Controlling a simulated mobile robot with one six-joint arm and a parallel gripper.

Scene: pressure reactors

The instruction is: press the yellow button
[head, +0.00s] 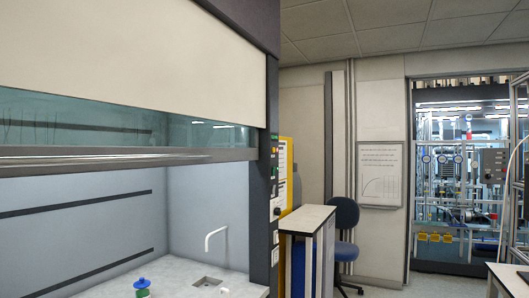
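No yellow button can be made out for certain. In the head view, a dark post (270,110) at the right side of a fume hood carries a column of small coloured controls (275,150), with green and orange or red among them. They are too small to tell exactly which is a yellow button. Just behind the post is a narrow yellow-edged panel (291,153). My gripper is not in view.
The fume hood sash (130,153) is partly raised over a pale worktop with a blue-capped bottle (142,288). A white-topped cabinet (307,220) and a blue chair (345,240) stand right of the post. A glazed reactor bay (462,180) is at the far right.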

